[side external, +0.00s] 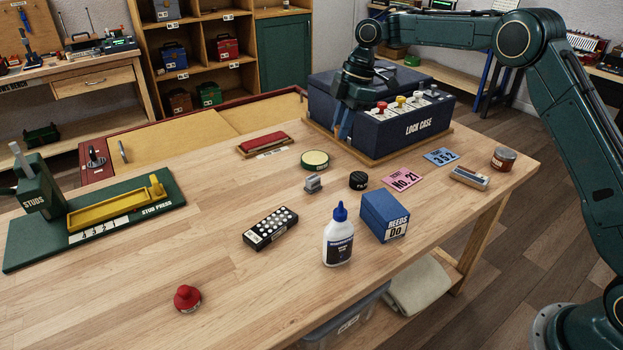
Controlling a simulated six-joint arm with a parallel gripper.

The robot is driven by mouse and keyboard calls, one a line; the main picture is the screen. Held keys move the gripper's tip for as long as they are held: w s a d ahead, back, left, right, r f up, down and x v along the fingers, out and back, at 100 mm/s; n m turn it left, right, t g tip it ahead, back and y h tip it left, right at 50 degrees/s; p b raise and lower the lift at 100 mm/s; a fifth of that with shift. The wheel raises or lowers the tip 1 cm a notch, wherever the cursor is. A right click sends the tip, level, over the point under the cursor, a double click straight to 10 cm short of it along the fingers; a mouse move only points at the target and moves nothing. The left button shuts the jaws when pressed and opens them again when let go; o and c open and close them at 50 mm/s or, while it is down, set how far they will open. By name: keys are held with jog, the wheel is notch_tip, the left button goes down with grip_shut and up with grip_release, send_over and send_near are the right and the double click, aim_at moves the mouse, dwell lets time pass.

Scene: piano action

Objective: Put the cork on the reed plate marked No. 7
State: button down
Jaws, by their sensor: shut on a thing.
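My gripper (345,126) points down at the left end of the dark blue lock case (418,127), close against it. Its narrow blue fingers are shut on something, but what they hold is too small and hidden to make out. I cannot pick out a cork anywhere in the side external view. I also cannot pick out a reed plate marked No. 7. A pink card (402,180) reads "No 21", and a blue card (440,156) beside it carries a number I cannot read surely. A blue box (384,216) is marked "REEDS 00".
Red, yellow and white knobs top the lock case. Nearby stand a round tin (315,160), a small grey block (313,184), a black tin (358,180) and a glue bottle (338,238). A green stud press (110,215) stands left. The front-left tabletop is mostly clear.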

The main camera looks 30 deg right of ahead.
jog(key=d+m, duration=0.2)
jog(key=d, duration=0.9)
jog(key=m+t+h, duration=0.2)
jog(key=m, duration=0.6)
send_over(469, 174)
jog(key=f, duration=1.4)
jog(key=shift+s+d, duration=0.3)
jog(key=shift+s, duration=0.05)
jog(key=shift+f, duration=0.1)
jog(key=shift+s+x, duration=0.25)
jog(key=shift+x, duration=0.75)
jog(key=shift+s+x, duration=0.2)
jog(key=shift+x, duration=0.85)
jog(key=shift+d+f, duration=0.15)
jog(key=shift+d, duration=0.05)
jog(key=c, duration=1.3)
grip_release()
